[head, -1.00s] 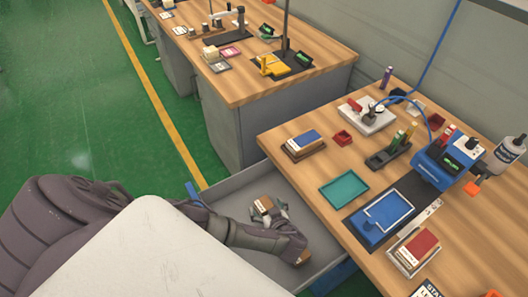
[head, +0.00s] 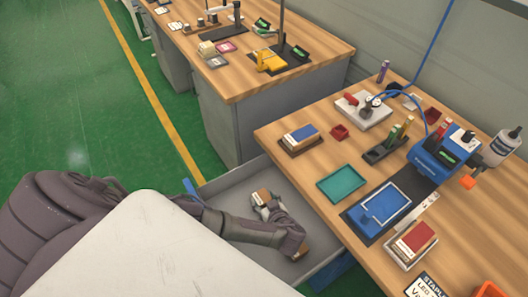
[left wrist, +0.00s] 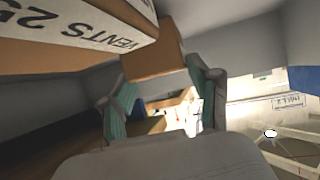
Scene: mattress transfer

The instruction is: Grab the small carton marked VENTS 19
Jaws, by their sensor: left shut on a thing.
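A small brown carton with a white label (head: 262,196) is in the open grey drawer (head: 225,184). My left gripper (head: 265,202) reaches down into the drawer with its fingers shut on this carton. In the left wrist view the two fingers (left wrist: 164,98) flank a plain brown carton face (left wrist: 152,62). The held carton's marking cannot be read. A second carton (left wrist: 85,32), marked VENTS 25, is close to the wrist camera at upper left. In the head view a brown carton (head: 304,250) shows partly under my left wrist. My right gripper is out of view.
The wooden workbench (head: 300,172) overhangs the drawer's right side. It carries a teal tray (head: 342,184), a boxed block (head: 301,136), a blue device (head: 440,160) and a red-topped box (head: 413,241). Green floor (head: 60,120) lies open at left.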

